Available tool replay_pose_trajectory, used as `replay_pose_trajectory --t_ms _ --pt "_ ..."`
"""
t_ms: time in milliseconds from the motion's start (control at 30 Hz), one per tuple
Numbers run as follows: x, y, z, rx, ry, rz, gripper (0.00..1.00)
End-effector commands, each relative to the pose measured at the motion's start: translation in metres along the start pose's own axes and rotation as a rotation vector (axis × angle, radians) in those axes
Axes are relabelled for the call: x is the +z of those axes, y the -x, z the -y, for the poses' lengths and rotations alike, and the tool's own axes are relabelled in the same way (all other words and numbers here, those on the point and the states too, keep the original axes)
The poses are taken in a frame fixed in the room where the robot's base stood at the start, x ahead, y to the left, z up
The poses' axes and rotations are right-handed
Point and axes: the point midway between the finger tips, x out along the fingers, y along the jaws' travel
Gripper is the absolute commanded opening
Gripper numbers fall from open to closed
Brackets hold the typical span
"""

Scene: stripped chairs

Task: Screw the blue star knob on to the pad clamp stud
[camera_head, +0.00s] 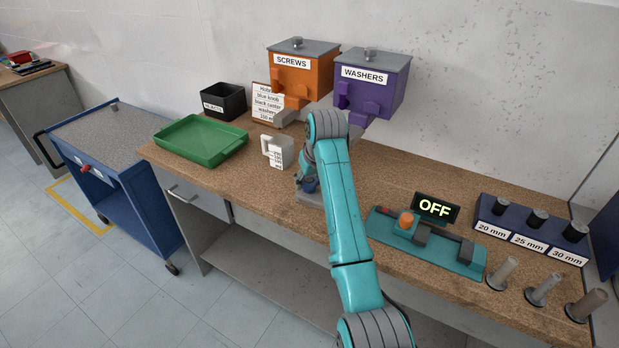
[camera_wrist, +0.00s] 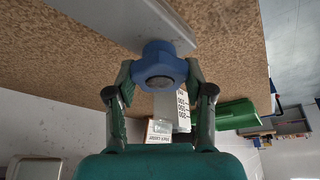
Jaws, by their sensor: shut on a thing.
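The blue star knob (camera_wrist: 158,62) is between the two fingertips of my gripper (camera_wrist: 160,75) in the wrist view, and the fingers are shut on its sides. A grey plate-like part (camera_wrist: 125,18), likely the pad clamp, lies just beyond the knob on the bench. In the head view a bit of the blue knob (camera_head: 311,186) shows below my wrist, over the grey part (camera_head: 308,198). The stud is hidden. I cannot tell whether the knob touches it.
A measuring jug (camera_head: 278,152) stands close left of my gripper, with a green tray (camera_head: 200,141) farther left. Orange screws (camera_head: 300,75) and purple washers (camera_head: 373,85) dispensers are behind. To the right are a teal device (camera_head: 428,243) with an OFF display and several grey posts (camera_head: 543,289).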

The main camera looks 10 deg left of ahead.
Motion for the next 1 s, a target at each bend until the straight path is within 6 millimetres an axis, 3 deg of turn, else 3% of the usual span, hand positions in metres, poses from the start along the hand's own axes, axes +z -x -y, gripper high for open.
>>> replay_pose_trajectory --t_ms 67,100,200,633,1000 --pt "0.001 -0.002 0.000 0.000 0.000 0.001 0.18" --pt "0.001 -0.002 0.000 0.000 0.000 0.000 0.60" --pt "0.001 -0.002 0.000 0.000 0.000 0.000 0.81" --pt "0.000 0.006 0.000 0.000 0.000 -0.002 0.81" --pt "0.000 0.072 -0.001 0.001 0.000 -0.003 0.81"
